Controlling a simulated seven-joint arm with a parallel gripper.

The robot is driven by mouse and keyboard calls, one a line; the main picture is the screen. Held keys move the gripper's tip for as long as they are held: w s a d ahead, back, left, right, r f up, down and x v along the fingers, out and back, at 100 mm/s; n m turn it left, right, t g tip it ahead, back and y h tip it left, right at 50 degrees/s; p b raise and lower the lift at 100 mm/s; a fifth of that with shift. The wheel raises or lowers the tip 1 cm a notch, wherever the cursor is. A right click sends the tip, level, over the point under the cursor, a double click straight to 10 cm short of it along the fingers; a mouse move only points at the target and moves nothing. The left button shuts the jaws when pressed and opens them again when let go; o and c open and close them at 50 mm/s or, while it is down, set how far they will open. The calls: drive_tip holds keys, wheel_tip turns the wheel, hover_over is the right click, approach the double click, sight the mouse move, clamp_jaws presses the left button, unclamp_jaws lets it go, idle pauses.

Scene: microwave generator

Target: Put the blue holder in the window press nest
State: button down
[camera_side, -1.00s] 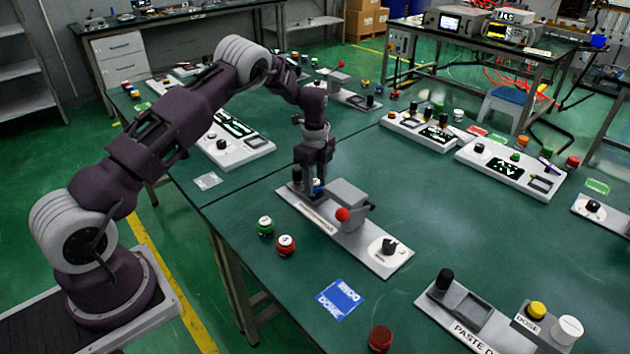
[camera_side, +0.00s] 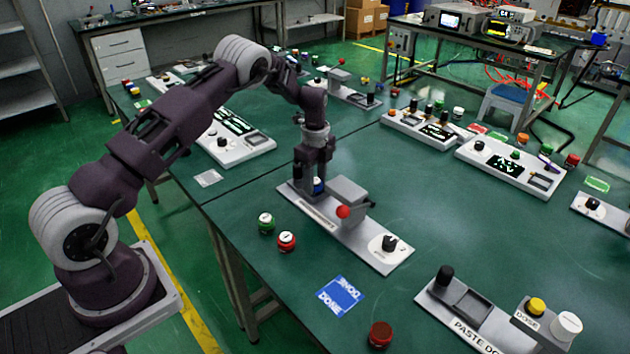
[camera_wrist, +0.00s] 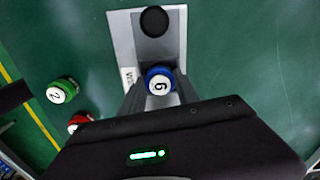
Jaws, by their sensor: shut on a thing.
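The blue holder (camera_wrist: 160,82) has a white top with a dark digit that looks like 6 or 9. It is upright between the fingers of my gripper (camera_wrist: 156,92), which is shut on it. In the side view, the holder (camera_side: 318,185) shows as a small blue patch beneath my gripper (camera_side: 316,178). Holder and gripper are low over the left part of a pale plate (camera_side: 352,241), the press station, beside its grey block (camera_side: 347,192). The nest is hidden under the holder and fingers. I cannot tell whether the holder touches the nest floor.
A red ball knob (camera_side: 343,211) sticks out from the grey block, and a dial (camera_side: 389,243) is at the plate's right end. A black cylinder (camera_wrist: 154,21) stands on the plate. Green (camera_side: 266,222) and red (camera_side: 286,240) holders stand in front. A blue card (camera_side: 340,296) lies nearby.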

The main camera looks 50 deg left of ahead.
drive_tip(key=c, duration=0.8)
unclamp_jaws()
drive_tip(key=shift+s+f, duration=0.2)
drive_tip(key=shift+f, duration=0.45)
drive_tip(key=r, duration=0.7)
drive_tip(key=shift+w+r, duration=0.3)
drive_tip(key=shift+w, duration=0.1)
wheel_tip(320, 180, up, 6)
drive_tip(key=d+n, duration=0.1)
drive_tip(key=d, duration=0.1)
wheel_tip(320, 180, up, 12)
drive_tip(key=n+t, duration=0.2)
drive_tip(key=n, duration=0.2)
hover_over(317, 180)
drive_tip(key=s+d, duration=0.7)
drive_tip(key=s+d+r+n, duration=0.3)
drive_tip(key=s+r, duration=0.2)
drive_tip(key=s, duration=0.1)
drive_tip(key=s+d+n+t, duration=0.1)
drive_tip(key=s+d+n, duration=0.1)
drive_tip(key=s, duration=0.6)
drive_tip(key=s+d+n+t, duration=0.1)
drive_tip(key=s+d+n, duration=0.1)
drive_tip(key=s, duration=0.6)
drive_tip(key=s+d+n+t, duration=0.1)
drive_tip(key=s+n, duration=0.3)
drive_tip(key=s, duration=0.4)
drive_tip(key=shift+d+r, duration=0.4)
drive_tip(key=shift+d, duration=0.35)
